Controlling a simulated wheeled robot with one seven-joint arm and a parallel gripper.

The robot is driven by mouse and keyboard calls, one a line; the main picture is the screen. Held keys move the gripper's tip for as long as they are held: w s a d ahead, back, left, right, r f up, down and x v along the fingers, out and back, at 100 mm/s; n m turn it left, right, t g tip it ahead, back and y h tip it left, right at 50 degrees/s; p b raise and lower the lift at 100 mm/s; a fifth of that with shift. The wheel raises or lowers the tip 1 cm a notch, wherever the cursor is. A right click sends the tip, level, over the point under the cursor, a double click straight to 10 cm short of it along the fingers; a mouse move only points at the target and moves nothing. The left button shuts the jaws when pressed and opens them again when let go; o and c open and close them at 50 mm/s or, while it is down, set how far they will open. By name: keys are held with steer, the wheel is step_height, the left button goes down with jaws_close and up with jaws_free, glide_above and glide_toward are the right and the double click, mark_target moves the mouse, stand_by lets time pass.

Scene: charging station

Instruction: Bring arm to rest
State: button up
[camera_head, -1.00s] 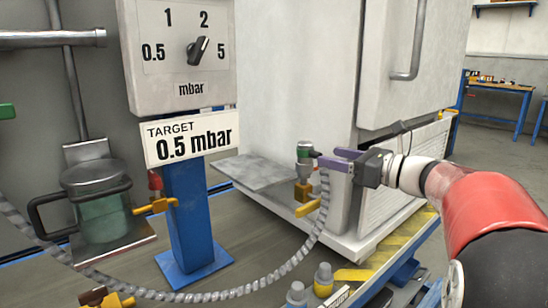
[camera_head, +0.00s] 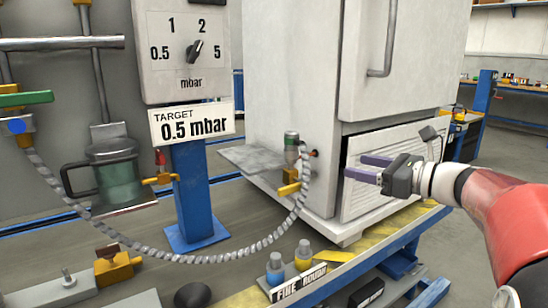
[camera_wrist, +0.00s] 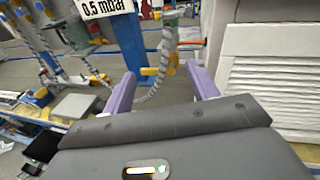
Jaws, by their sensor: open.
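My red and white arm reaches in from the right in the head view. My gripper (camera_head: 366,167) has two purple fingers and is open with nothing between them. It is in front of the louvred lower panel of the white cabinet, to the right of the valve fitting (camera_head: 291,148) and apart from it. In the wrist view the gripper (camera_wrist: 163,85) points toward the hose and the yellow valve handle, which show beyond its fingers.
A grey corrugated hose (camera_head: 200,257) hangs from the fitting to the left. The white cabinet (camera_head: 300,90) stands behind my gripper. A gauge box (camera_head: 182,85) sits above a "TARGET 0.5 mbar" sign (camera_head: 191,122). Small bottles (camera_head: 275,268) stand at the front.

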steer(key=s+a+f+n+g+h, duration=0.35)
steer(key=s+f+n, duration=0.25)
steer(key=s, duration=0.2)
steer(key=s+a+f+n+g+h, duration=0.25)
steer(key=s+a+f+n, duration=0.25)
steer(key=s+n, duration=0.25)
steer(key=s+d+f+n+h, duration=0.2)
steer(key=s+f+n+h, duration=0.1)
steer(key=s+n, duration=0.2)
steer(key=s+d+f+n+h+p, duration=0.1)
steer(key=s+d+f+n+h, duration=0.1)
steer(key=s+n, duration=0.4)
step_height(320, 180, down, 2)
steer(key=shift+s+f+h+p, duration=0.15)
steer(key=shift+s+h+p, duration=0.15)
steer(key=shift+h, duration=0.3)
steer(key=shift+s+d+f+n, duration=0.15)
steer(key=shift+d+n, duration=0.2)
steer(key=shift+n, duration=0.2)
steer(key=shift+c, duration=0.5)
